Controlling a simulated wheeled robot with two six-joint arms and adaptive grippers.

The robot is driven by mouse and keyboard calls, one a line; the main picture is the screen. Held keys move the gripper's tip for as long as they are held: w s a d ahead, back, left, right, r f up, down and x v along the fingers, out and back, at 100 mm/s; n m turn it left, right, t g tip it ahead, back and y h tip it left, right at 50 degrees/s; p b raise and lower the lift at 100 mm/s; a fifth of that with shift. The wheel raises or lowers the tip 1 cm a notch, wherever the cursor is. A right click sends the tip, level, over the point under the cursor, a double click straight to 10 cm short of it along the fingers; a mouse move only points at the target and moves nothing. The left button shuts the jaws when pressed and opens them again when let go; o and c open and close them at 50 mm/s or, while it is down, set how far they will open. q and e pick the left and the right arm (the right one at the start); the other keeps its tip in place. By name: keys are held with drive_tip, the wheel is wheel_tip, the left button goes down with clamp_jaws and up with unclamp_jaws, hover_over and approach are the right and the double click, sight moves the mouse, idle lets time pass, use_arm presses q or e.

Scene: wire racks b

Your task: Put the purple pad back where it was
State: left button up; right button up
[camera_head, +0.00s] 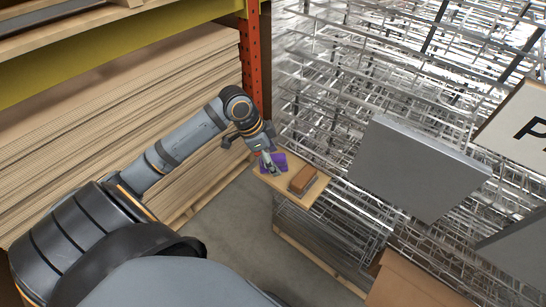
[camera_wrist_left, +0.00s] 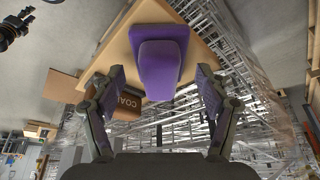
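A purple pad (camera_head: 280,163) lies near the left end of a small wooden board (camera_head: 318,189). In the left wrist view, the purple pad (camera_wrist_left: 182,35) has a lighter purple rounded block (camera_wrist_left: 160,64) in front of it or on it; I cannot tell if they are one piece. My left gripper (camera_head: 270,170) is right at the pad. In the wrist view, the open fingers of the left gripper (camera_wrist_left: 160,80) stand either side of the purple block, with a gap on both sides. My right gripper does not show.
A brown block (camera_head: 302,179) lies on the board beside the pad. An orange rack upright (camera_head: 254,60) and stacked sheets (camera_head: 120,100) stand at left. Wire racks and a grey panel (camera_head: 415,168) fill the right. A cardboard box (camera_head: 405,285) is at the bottom right.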

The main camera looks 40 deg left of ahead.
use_arm(q)
drive_tip(key=p+v, duration=0.4)
drive_tip(key=v, duration=0.3)
drive_tip(key=shift+a+r, duration=0.1)
drive_tip(key=shift+r, duration=0.05)
drive_tip(key=p+v, duration=0.5)
drive_tip(key=p, duration=0.5)
